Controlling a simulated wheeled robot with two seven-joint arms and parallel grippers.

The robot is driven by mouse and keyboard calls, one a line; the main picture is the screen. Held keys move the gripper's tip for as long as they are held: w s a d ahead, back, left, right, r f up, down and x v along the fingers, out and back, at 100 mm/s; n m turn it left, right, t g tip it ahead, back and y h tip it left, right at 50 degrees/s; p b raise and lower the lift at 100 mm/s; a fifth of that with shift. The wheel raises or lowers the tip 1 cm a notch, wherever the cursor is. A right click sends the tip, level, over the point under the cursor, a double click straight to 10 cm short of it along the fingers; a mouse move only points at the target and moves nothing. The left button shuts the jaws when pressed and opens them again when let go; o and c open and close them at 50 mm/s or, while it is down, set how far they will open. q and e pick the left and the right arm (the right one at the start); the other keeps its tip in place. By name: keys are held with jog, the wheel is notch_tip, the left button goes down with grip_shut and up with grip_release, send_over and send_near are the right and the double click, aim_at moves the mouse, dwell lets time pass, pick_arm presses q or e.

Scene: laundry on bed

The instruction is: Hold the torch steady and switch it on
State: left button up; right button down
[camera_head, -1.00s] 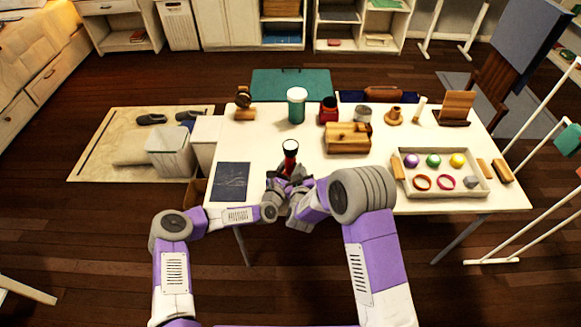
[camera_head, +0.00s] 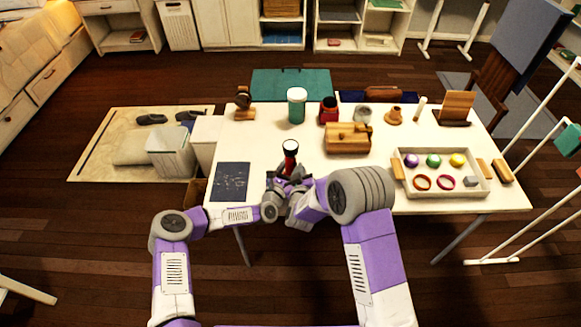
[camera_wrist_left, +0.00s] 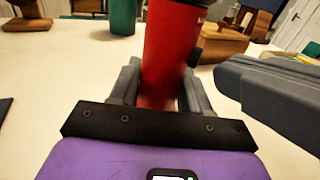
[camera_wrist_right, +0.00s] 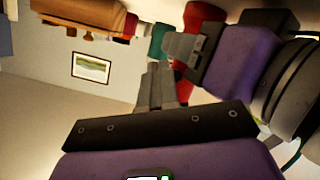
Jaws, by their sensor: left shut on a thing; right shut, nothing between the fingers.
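The torch (camera_head: 290,158) is red with a black head and a pale lens face at its top. It stands upright at the table's front edge, and its red body fills the middle of the left wrist view (camera_wrist_left: 170,50). My left gripper (camera_wrist_left: 165,95) is shut on the torch's red body. My right gripper (camera_wrist_right: 162,85) is shut and empty, its fingertips close beside the torch; I cannot tell whether they touch it. The torch's red body (camera_wrist_right: 190,75) is partly hidden behind my left gripper in the right wrist view.
The white table (camera_head: 270,140) holds a dark mat (camera_head: 231,182) to the left, a wooden box (camera_head: 347,139) behind, and a tray (camera_head: 445,195) of balls and rings to the right. A green-and-white cup (camera_head: 297,106) and several small items stand along the back.

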jog(key=shift+w+a, duration=0.2)
jog(key=shift+w+a, duration=0.25)
jog(key=shift+w, duration=0.25)
dwell(0.8)
dwell(0.4)
jog(key=shift+s+d+r, duration=0.15)
jog(key=shift+s+d, duration=0.4)
jog(key=shift+d, duration=0.2)
jog(key=shift+s, duration=0.1)
jog(key=shift+s+d, duration=0.9)
jog(key=shift+s, duration=0.25)
jog(key=shift+s+d, duration=0.9)
jog(key=shift+s, duration=0.25)
dwell(0.4)
